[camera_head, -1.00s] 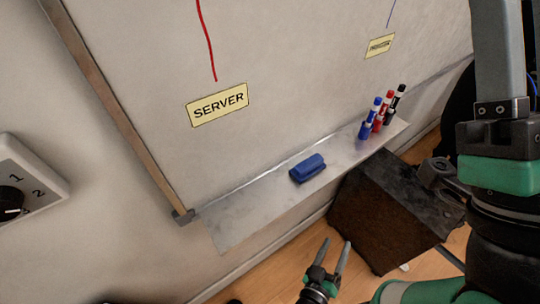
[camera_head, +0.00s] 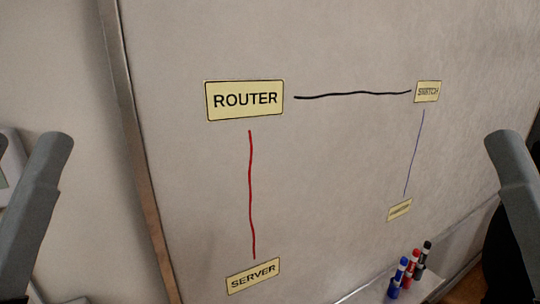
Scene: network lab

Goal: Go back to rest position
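In the head view, a grey link of my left arm stands at the left edge and a grey link of my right arm at the right edge. They stand at nearly matching heights. Both grippers are outside the picture, so their state is hidden. Between the arms is the whiteboard (camera_head: 340,160). It bears yellow labels: ROUTER (camera_head: 244,99), SERVER (camera_head: 253,276), SWITCH (camera_head: 427,91) and a small one (camera_head: 399,209) too blurred to read surely. A black line joins ROUTER and SWITCH, a red line runs from ROUTER to SERVER, and a purple line runs below SWITCH.
Blue, red and black markers (camera_head: 414,264) stand on the tray (camera_head: 375,292) at the lower right. The board's left frame (camera_head: 140,165) runs down the picture. A white wall device (camera_head: 10,155) is partly behind my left arm. A dark object sits at the lower right edge.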

